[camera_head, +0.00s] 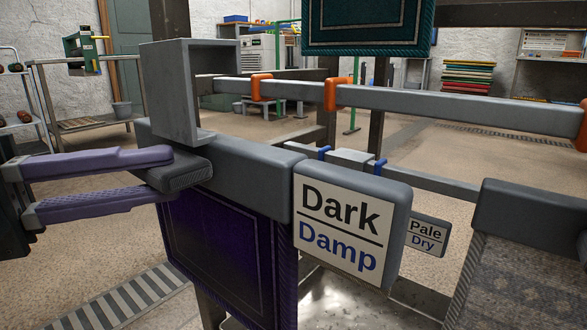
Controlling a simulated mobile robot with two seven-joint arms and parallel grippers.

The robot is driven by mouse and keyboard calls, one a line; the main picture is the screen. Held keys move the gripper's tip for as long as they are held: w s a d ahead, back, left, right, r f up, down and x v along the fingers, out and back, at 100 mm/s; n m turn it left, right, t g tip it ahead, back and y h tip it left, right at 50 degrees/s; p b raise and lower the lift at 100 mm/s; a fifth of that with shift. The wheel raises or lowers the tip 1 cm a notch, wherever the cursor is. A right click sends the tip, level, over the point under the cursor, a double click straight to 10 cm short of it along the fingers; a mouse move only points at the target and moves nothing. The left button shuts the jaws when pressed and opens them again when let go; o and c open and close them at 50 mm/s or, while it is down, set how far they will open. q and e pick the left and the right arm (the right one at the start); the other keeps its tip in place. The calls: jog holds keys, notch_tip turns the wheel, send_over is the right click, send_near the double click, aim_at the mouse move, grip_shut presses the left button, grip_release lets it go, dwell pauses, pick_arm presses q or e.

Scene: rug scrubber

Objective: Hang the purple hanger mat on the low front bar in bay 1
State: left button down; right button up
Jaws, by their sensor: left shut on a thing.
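The purple hanger mat (222,255) hangs from a thick grey hanger bar (240,180) at the lower left. A square grey hook (172,90) rises from this bar. My left gripper (172,172), with purple fingers, is shut on the left part of the hanger. A grey rail (420,105) with orange collars runs to the right from near the hook's open side; I cannot tell whether the hook is around it. A lower rail (430,182) has blue collars (376,168). Which rail is the low front bar of bay 1 is not marked. My right gripper is not in view.
A "Dark Damp" sign (345,228) stands at the hanger's right end, with a "Pale Dry" sign (427,234) behind it. Another hanger (530,215) with a greyish mat is at the right edge. A green mat (365,25) hangs above. Open floor lies behind.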

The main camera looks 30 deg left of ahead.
pick_arm(q)
jog(key=shift+w+d+b, duration=0.15)
jog(key=shift+w+b, duration=0.2)
jog(key=shift+w, duration=1.4)
jog(key=shift+w+d+b, duration=0.15)
jog(key=shift+w+b, duration=0.2)
jog(key=shift+w, duration=1.35)
jog(key=w+f+b, duration=0.2)
jog(key=w+b, duration=0.1)
jog(key=w, duration=0.4)
jog(key=shift+d+f+b, duration=0.2)
jog(key=shift+d+b, duration=0.1)
jog(key=shift+s+r+p, duration=0.1)
jog(key=shift+s+p, duration=0.2)
jog(key=shift+p, duration=0.05)
jog(key=shift+f, duration=0.5)
jog(key=c, duration=0.7)
grip_release()
